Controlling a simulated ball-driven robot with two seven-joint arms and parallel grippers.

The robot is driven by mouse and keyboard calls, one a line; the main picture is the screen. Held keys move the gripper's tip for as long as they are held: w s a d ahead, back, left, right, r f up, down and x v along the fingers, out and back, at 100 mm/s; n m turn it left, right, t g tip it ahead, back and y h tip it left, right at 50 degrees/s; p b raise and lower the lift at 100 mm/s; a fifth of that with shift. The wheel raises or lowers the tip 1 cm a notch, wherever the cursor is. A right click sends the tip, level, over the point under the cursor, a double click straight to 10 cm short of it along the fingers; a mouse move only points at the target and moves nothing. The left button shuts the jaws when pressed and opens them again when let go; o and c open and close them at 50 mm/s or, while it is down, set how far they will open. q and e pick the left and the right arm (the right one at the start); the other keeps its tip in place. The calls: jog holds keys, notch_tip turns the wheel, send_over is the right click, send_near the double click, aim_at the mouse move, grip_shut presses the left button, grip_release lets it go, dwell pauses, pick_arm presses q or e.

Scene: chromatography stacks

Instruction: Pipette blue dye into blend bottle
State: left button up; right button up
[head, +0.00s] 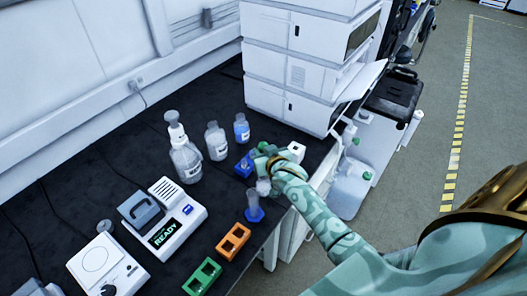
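A small bottle of blue liquid (241,129) stands upright towards the back of the black bench. A clear bottle with a pale label (217,143) stands left of it; I cannot tell which one is the blend bottle. My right gripper (259,167) is low over the bench, close beside a blue holder (244,166). Its fingers are small and partly hidden, so I cannot tell whether they are open or shut, or hold anything. A pale piece (264,187) shows just below the gripper. No pipette is clearly recognisable. My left gripper is out of view.
A larger dispenser bottle (187,163) stands left. A cylinder on a blue base (254,208), an orange rack (233,241) and a green rack (202,276) line the front edge. A device reading READY (165,218) stands left; the white instrument stack (295,75) rises behind.

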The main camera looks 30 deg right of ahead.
jog(key=shift+r+p, duration=0.1)
jog(key=shift+p, duration=0.3)
dwell(0.4)
grip_shut()
dwell(1.0)
grip_release()
dwell(0.4)
dwell(0.3)
